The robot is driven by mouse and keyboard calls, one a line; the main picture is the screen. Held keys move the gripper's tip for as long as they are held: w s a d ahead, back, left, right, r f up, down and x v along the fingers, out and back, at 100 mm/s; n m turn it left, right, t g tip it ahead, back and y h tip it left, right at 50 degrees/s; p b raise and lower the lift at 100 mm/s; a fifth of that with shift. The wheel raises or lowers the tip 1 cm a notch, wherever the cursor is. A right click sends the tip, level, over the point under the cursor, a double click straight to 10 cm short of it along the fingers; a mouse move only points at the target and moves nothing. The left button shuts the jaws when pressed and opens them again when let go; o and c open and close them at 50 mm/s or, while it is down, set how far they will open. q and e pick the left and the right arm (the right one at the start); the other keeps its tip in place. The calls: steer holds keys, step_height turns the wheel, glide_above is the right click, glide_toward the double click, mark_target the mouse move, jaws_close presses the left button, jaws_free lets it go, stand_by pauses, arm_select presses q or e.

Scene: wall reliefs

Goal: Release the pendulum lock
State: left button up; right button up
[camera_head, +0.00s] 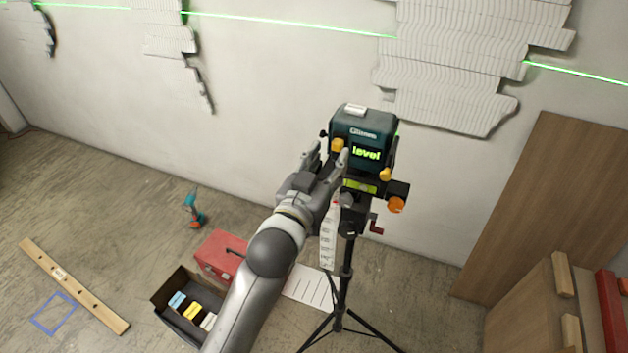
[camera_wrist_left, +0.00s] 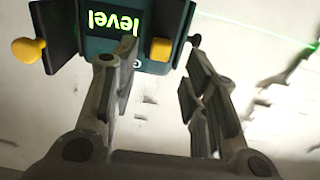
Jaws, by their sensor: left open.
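The dark teal laser level (camera_head: 365,130) is mounted on a black tripod (camera_head: 347,270) before the wall, its green display (camera_head: 366,153) reading "level". A yellow knob (camera_head: 338,146) is on its left side and another yellow knob (camera_head: 385,174) on its lower right. I cannot tell which is the pendulum lock. My left gripper (camera_head: 328,158) is open at the level's left side. In the left wrist view, upside down, the gripper's fingers (camera_wrist_left: 149,55) stand apart, with one knob (camera_wrist_left: 161,50) between and beyond their tips. The other knob (camera_wrist_left: 28,50) is outside them. Contact is unclear.
An orange knob (camera_head: 396,205) and a red-handled crank (camera_head: 376,226) stick out below the level. On the floor are a red toolbox (camera_head: 218,252), an open black box (camera_head: 172,292), a drill (camera_head: 194,212) and a wooden level bar (camera_head: 75,287). Boards (camera_head: 545,210) lean at right.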

arm_select(q)
steer(key=v, duration=0.8)
steer(key=shift+s, duration=0.2)
